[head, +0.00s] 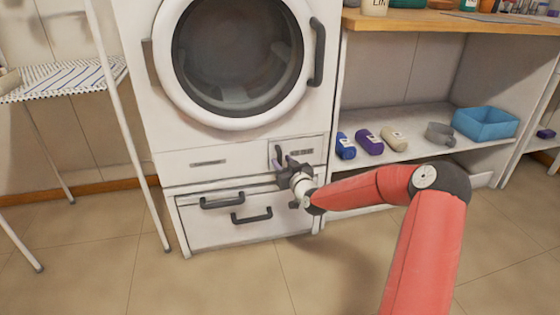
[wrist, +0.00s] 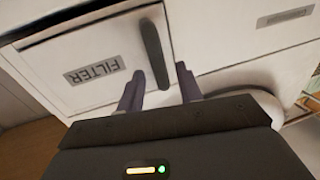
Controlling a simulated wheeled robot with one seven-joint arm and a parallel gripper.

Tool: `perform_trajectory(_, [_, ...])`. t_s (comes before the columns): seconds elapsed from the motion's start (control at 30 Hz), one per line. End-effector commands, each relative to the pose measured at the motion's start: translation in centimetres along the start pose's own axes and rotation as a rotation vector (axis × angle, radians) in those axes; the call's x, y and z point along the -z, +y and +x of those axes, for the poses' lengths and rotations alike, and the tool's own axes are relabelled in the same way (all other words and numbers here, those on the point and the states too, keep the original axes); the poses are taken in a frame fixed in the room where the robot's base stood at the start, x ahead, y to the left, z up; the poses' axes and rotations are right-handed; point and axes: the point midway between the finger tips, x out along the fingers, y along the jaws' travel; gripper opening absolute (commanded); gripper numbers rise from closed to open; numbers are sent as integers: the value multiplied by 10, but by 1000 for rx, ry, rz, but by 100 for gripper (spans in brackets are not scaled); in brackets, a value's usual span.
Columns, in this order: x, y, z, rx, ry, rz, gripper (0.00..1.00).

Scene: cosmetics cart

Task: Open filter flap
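The filter flap (head: 312,151) is a white panel at the lower right of the washing machine's front. It looks closed, flush with the front. In the wrist view the flap (wrist: 105,55) carries a grey FILTER label (wrist: 94,70) and a dark bar handle (wrist: 154,50). In the head view the handle (head: 279,154) stands upright at the flap's left side. My gripper (head: 284,164) is at the flap, by the lower end of the handle. In the wrist view my gripper (wrist: 160,72) is open, with the handle's end between the two fingers and gaps showing on both sides.
The washing machine's round door (head: 238,60) is above the flap. A drawer (head: 240,228) with two dark handles is below. To the right, a shelf (head: 420,122) holds several bottles and a blue bin (head: 486,124).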

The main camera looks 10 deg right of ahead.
Motion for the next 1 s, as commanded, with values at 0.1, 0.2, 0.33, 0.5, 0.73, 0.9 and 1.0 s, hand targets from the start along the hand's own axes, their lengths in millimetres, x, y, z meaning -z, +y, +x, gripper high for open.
perform_trajectory(0.1, [0, 0, 15, 0, 1, 1, 36])
perform_trajectory(0.2, [0, -1, 22, 0, 0, 1, 36])
perform_trajectory(0.33, [0, 0, 24, 0, -1, 0, 36])
perform_trajectory(0.5, [0, 0, 24, 0, -1, 0, 36])
perform_trajectory(0.73, [0, 0, 24, 0, -1, 0, 6])
perform_trajectory(0.9, [0, 0, 24, 0, -2, 0, 0])
perform_trajectory(1.0, [0, 0, 24, 0, -2, 0, 0])
